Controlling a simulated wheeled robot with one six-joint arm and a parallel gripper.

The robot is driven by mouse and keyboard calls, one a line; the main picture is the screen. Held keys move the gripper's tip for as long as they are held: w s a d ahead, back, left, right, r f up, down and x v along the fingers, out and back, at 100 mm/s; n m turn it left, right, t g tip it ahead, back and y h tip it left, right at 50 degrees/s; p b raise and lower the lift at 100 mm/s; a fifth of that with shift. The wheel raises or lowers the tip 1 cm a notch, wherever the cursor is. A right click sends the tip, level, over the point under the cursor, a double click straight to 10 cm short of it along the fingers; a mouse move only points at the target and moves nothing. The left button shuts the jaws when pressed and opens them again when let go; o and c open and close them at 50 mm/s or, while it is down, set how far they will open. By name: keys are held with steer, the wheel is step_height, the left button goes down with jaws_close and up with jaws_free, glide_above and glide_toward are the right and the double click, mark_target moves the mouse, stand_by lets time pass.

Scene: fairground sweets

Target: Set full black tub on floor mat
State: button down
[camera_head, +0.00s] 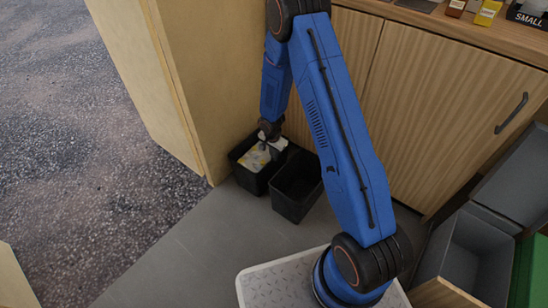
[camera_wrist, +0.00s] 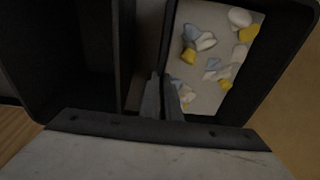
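The full black tub (camera_head: 252,180) stands by the pale wooden panel, with white, yellow and blue-grey bits inside. In the wrist view the full tub (camera_wrist: 285,60) is on the right, its contents on a pale surface. My gripper (camera_head: 267,132) reaches down at its rim. In the wrist view my gripper's fingers (camera_wrist: 161,78) are close together with the tub's near wall between them, so it looks shut on that wall. A second black tub (camera_head: 297,205), seemingly empty, stands beside it, with a narrow gap. A grey floor covering (camera_head: 200,235) lies below; I cannot make out a separate mat.
Wooden cabinet doors (camera_head: 440,110) stand behind, under a counter with small bottles (camera_head: 488,12). A grey open bin (camera_head: 470,250) and a green box (camera_head: 530,270) are at the right. Dark rough ground (camera_head: 80,120) lies left. The grey floor in front of the tubs is clear.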

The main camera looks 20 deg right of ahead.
steer(key=shift+f, duration=0.5)
steer(key=c, duration=2)
jaws_free()
steer(key=s+d+r+n+t, duration=0.1)
steer(key=s+r, duration=0.2)
steer(key=r, duration=1.1)
steer(key=s+d+r+n, duration=0.1)
steer(key=s+r, duration=0.2)
steer(key=r, duration=1.1)
steer(key=s+d+r+n, duration=0.2)
steer(key=s+r+n, duration=0.1)
steer(key=s+r, duration=0.85)
steer(key=s+r+n+t, duration=0.1)
steer(key=s+r+n, duration=0.1)
steer(key=s+r, duration=0.2)
steer(key=s+r+n, duration=0.2)
steer(key=s+r, duration=0.2)
steer(key=s, duration=0.7)
steer(key=s+r+n+t, duration=0.1)
steer(key=s+r, duration=0.3)
steer(key=s, duration=0.3)
steer(key=shift+s+d+n+t+y, duration=0.3)
steer(key=shift+s+d+n+y, duration=0.05)
steer(key=shift+d+n+y, duration=0.05)
